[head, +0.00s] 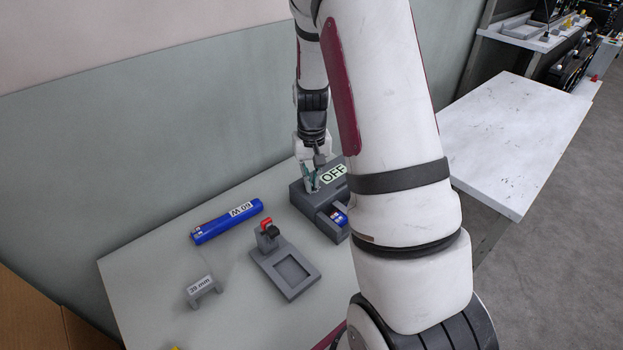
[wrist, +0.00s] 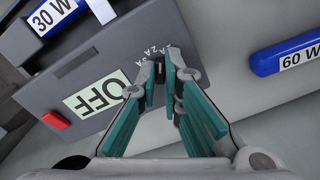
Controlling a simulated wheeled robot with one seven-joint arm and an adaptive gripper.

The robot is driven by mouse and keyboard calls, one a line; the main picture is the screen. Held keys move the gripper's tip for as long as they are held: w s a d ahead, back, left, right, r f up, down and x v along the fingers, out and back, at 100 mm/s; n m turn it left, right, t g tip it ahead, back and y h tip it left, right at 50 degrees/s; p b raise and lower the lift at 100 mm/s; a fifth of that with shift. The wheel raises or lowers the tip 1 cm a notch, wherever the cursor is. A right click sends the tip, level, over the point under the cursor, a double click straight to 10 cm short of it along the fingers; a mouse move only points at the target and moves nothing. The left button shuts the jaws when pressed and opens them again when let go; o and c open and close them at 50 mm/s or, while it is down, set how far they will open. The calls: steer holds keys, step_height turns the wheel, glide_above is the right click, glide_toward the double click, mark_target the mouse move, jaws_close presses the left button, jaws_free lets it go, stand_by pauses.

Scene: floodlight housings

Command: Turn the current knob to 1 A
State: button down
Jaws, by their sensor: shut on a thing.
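The grey supply box (head: 304,199) with its "OFF" display (head: 333,174) stands at the back of the table. In the wrist view the display (wrist: 97,93) also reads "OFF", and a red button (wrist: 56,121) sits at the box's edge. My gripper (head: 311,184) reaches down onto the box top. In the wrist view my gripper (wrist: 164,72) has its teal-padded fingers shut on the small dark current knob (wrist: 159,74). White scale marks, including "2 A", show beside the knob. The fingers hide much of the knob, and its pointer direction cannot be told.
A blue "60 W" bar (head: 227,221) lies left of the box; a blue "30 W" piece (wrist: 57,12) sits at the box. A grey fixture (head: 285,271) with a red-and-black part and a "39 mm" block (head: 203,287) stand in front. A white table (head: 515,140) is at right.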

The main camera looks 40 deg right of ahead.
steer(key=shift+m, duration=1.6)
steer(key=c, duration=1.7)
jaws_free()
steer(key=shift+r, duration=0.1)
step_height(320, 180, up, 12)
steer(key=shift+f, duration=0.1)
